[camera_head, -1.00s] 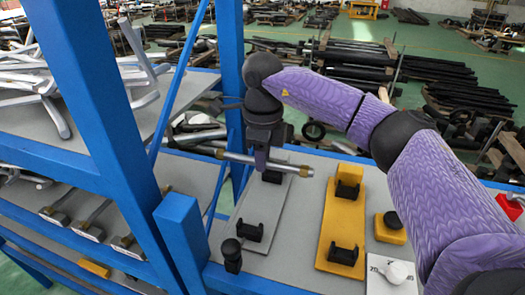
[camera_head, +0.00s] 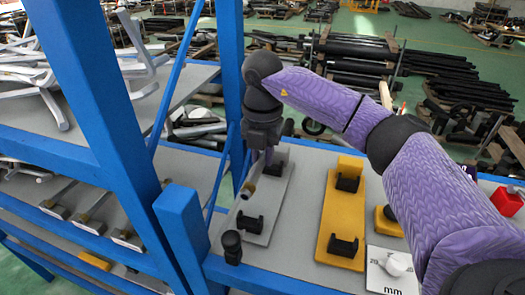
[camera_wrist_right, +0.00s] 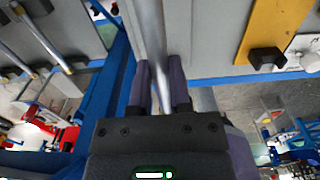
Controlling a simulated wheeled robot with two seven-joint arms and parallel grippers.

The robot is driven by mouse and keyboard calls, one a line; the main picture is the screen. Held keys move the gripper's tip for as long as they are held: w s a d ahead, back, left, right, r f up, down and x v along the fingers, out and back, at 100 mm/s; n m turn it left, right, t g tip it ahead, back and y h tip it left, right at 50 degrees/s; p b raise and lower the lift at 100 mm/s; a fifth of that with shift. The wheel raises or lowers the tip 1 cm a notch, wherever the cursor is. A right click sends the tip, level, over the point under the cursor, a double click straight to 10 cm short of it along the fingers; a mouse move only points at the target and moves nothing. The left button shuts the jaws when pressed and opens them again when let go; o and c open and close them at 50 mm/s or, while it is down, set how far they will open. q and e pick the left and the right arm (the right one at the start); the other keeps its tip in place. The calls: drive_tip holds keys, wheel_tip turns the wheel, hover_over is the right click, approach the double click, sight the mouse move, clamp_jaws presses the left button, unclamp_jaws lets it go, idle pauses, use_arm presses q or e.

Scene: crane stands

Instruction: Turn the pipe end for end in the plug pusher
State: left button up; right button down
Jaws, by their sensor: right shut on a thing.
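The silver pipe (camera_head: 257,172) with brass-coloured ends is in my right gripper (camera_head: 266,155), above the grey plate. It now points towards the camera, and its near brass end (camera_head: 247,190) shows. In the right wrist view the pipe (camera_wrist_right: 150,40) runs between the two fingers of the right gripper (camera_wrist_right: 160,88), which are shut on it. The grey plate (camera_head: 262,200) carries a black cradle (camera_head: 250,222) near its front and another partly hidden behind the gripper. A black knobbed post (camera_head: 232,247) stands in front. I cannot tell which of these parts belong to the plug pusher. My left gripper is out of view.
A yellow plate (camera_head: 333,222) with two black cradles stands to the right. A white gauge plate (camera_head: 385,278) and a red block (camera_head: 507,201) are farther right. A blue post (camera_head: 182,225) and blue frame stand close on the left. Lower shelves hold several tools.

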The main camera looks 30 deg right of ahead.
wheel_tip(320, 180, down, 7)
drive_tip(key=b, duration=0.4)
drive_tip(key=shift+f+b, duration=0.2)
drive_tip(key=shift+b, duration=0.15)
drive_tip(key=shift+c, duration=2.4)
unclamp_jaws()
wheel_tip(320, 180, up, 6)
drive_tip(key=shift+b, duration=0.85)
wheel_tip(320, 180, up, 4)
drive_tip(key=shift+r, duration=0.1)
